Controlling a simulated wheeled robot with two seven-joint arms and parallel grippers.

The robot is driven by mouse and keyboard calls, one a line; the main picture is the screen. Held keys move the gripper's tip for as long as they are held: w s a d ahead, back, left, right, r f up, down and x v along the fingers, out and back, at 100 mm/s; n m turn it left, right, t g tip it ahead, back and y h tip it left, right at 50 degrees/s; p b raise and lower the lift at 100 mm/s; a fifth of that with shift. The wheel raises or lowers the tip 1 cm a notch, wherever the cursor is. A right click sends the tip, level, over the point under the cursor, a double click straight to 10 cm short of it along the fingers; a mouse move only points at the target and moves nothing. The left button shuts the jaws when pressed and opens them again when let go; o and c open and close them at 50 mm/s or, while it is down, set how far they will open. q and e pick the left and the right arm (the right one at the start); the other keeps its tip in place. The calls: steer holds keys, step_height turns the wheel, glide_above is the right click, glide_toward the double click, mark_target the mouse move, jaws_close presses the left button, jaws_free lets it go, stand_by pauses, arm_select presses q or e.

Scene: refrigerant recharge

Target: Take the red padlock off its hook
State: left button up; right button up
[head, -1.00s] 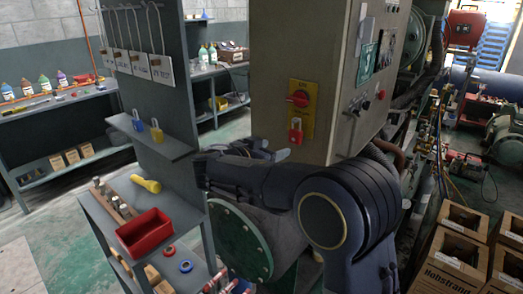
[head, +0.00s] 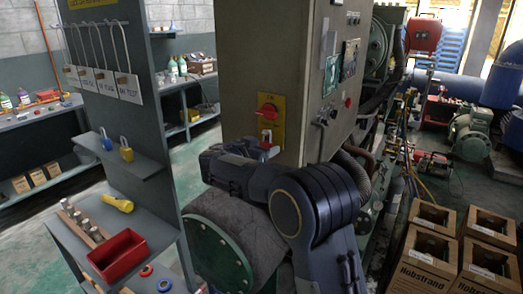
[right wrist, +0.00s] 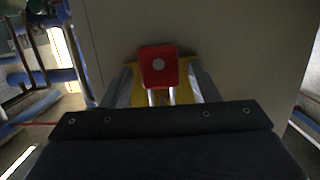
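The red padlock (head: 265,146) hangs below the red rotary switch (head: 268,111) on the yellow plate (head: 277,130) of the grey cabinet. My right gripper (head: 256,152) is at the padlock and hides part of it in the head view. In the right wrist view the padlock's red body (right wrist: 158,66) and pale shackle show in front of the yellow plate. The right gripper's grey fingers (right wrist: 160,88) stand apart on either side of the padlock, with visible gaps. The hook itself cannot be made out. My left gripper is not in view.
A shelf (head: 119,153) at left holds a blue padlock (head: 106,139) and a yellow padlock (head: 126,149). Below it are a red bin (head: 117,255) and a yellow flashlight (head: 117,204). Cardboard boxes (head: 427,260) stand at lower right. A large green-flanged vessel (head: 217,255) lies below my right arm.

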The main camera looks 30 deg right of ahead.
steer(key=c, duration=0.7)
steer(key=shift+r, duration=0.9)
steer(key=shift+c, duration=0.2)
steer(key=shift+s+a+f+b, duration=0.2)
steer(key=shift+a+b, duration=0.15)
steer(key=shift+b, duration=0.2)
steer(key=shift+b+v, duration=0.75)
steer(key=shift+v, duration=0.3)
steer(key=shift+f+b+v, duration=0.2)
steer(key=shift+b+v, duration=0.35)
steer(key=shift+v, duration=0.4)
steer(key=shift+f+b+v, duration=0.15)
steer(key=shift+b+v, duration=0.35)
steer(key=shift+v, duration=0.4)
steer(key=shift+f+b+v, duration=0.2)
steer(key=shift+b+v, duration=0.35)
steer(key=shift+v, duration=0.4)
steer(key=shift+s, duration=0.1)
